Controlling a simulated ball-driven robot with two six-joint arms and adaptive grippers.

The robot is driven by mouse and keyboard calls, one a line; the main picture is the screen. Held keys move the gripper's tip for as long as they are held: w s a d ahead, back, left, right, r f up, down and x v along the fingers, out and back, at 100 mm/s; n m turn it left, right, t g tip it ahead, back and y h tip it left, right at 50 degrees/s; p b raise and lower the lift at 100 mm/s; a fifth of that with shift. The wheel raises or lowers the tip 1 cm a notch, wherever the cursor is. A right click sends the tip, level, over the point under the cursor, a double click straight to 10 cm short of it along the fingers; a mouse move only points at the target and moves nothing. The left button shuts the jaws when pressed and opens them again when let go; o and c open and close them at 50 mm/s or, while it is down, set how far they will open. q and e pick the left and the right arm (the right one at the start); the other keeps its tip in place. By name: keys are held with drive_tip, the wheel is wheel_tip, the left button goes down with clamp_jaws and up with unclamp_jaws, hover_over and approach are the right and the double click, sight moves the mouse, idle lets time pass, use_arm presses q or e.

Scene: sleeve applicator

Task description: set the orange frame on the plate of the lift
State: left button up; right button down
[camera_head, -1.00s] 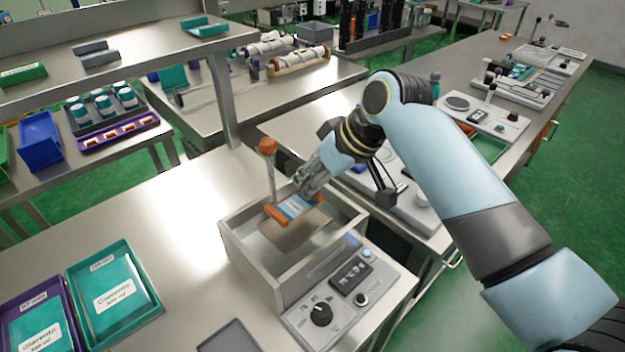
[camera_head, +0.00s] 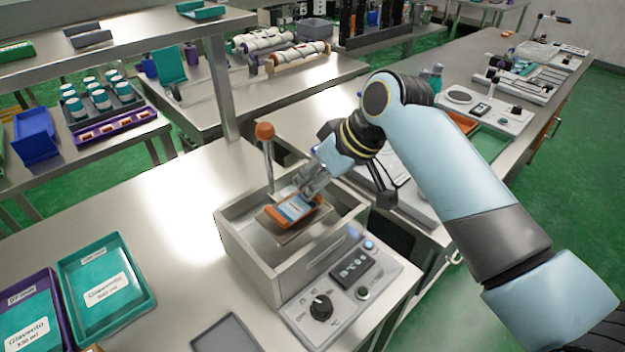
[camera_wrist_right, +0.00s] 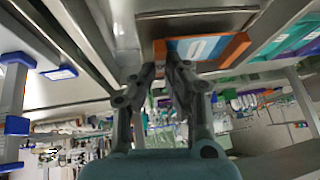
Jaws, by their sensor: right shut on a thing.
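The orange frame (camera_head: 294,211) holds a blue and white label or sleeve and lies over the metal plate (camera_head: 303,237) inside the open metal box of the lift (camera_head: 248,255). I cannot tell whether it rests fully on the plate. My right gripper (camera_head: 308,193) is shut on the frame's far edge. In the right wrist view, the fingers (camera_wrist_right: 172,62) meet at the edge of the orange frame (camera_wrist_right: 235,52). A rod with an orange knob (camera_head: 265,131) stands beside the frame. My left gripper is not in view.
A control panel (camera_head: 340,287) with a dial and display is at the box's front. The bench between is clear.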

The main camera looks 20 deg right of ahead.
drive_tip(key=shift+f, duration=0.45)
drive_tip(key=c, duration=1.3)
unclamp_jaws()
